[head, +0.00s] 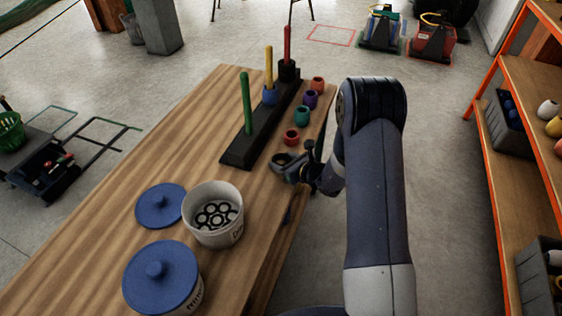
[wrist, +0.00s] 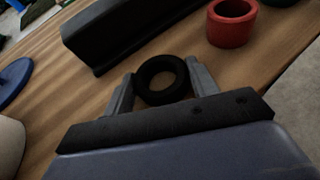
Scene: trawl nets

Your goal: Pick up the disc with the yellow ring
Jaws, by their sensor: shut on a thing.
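My gripper (wrist: 160,72) is shut on a black ring (wrist: 160,98), with one grey finger on each side of it. In the head view my gripper (head: 287,168) is at the right edge of the wooden table, beside the near end of the black peg stand. The black ring (head: 279,161) also shows there as a dark round shape at the fingers. It lies flat at or close to the table top; I cannot tell if it touches. I see no yellow ring or marking on it, and no other disc with a yellow ring.
The black stand (head: 239,153) holds green, yellow and red pegs. A red ring (head: 291,142), a teal ring (head: 302,123), a purple ring and an orange ring line the table's right side. A white tub (head: 229,236) of black rings and blue lids (head: 150,213) are nearer.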

